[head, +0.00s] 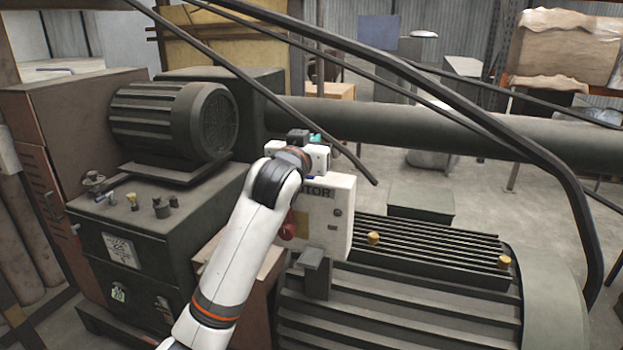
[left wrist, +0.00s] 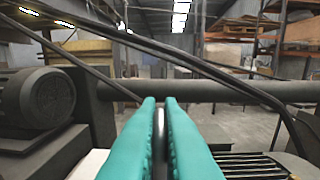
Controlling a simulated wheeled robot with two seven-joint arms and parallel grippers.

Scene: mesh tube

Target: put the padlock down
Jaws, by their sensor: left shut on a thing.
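My left gripper (head: 316,139) is above the top of a pale control box in the head view, pointing away from me. In the left wrist view its two teal fingers (left wrist: 160,110) are shut on a thin grey piece, which I take to be part of the padlock (left wrist: 160,135). Only a narrow strip of it shows between the fingers; the rest is hidden. In the head view the padlock cannot be made out behind the wrist and fingers. My right gripper is in neither view.
The pale control box (head: 340,205) with a red knob (head: 289,226) stands below the gripper. A ribbed dark motor (head: 420,290) is at front right, another motor (head: 175,120) at left.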

